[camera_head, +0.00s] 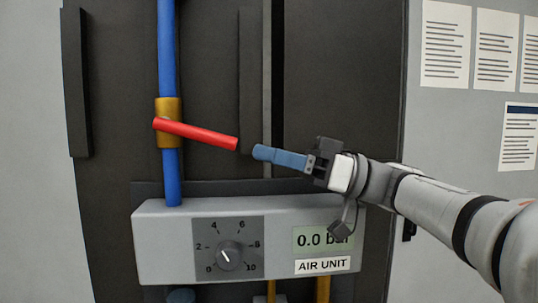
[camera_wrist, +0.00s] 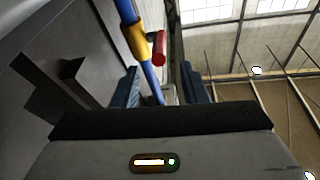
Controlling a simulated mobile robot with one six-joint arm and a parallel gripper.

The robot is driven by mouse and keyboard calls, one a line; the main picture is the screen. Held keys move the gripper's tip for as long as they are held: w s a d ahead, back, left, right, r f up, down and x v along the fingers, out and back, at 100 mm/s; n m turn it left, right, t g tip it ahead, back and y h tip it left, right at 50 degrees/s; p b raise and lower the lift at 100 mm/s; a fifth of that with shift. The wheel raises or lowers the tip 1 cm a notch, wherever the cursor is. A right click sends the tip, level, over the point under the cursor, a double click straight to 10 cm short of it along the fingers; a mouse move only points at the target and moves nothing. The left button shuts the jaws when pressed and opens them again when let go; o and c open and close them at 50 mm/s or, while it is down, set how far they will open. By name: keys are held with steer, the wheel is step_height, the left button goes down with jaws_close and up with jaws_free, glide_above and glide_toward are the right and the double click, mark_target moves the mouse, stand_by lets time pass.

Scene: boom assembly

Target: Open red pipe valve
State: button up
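The red valve handle (camera_head: 197,133) sticks out to the right and slightly down from a brass valve body (camera_head: 168,107) on a vertical blue pipe (camera_head: 167,50). My gripper (camera_head: 261,153) is just right of and slightly below the handle's free end, apart from it, with its blue fingers pointing left. In the wrist view the two fingers of my gripper (camera_wrist: 160,83) are spread apart with nothing held between them. The red handle (camera_wrist: 160,48) shows end-on beyond the gap, with the brass body (camera_wrist: 140,42) and blue pipe (camera_wrist: 128,10) to its left.
A grey air unit box (camera_head: 170,245) stands out below the valve, with a dial (camera_head: 230,256) and a display (camera_head: 322,238) reading 0.0 bar. A dark upright bar (camera_head: 252,80) is on the cabinet behind. Paper sheets (camera_head: 446,45) hang on the wall at right.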

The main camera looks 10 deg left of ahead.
mark_target(209, 131)
steer(key=shift+c, duration=0.3)
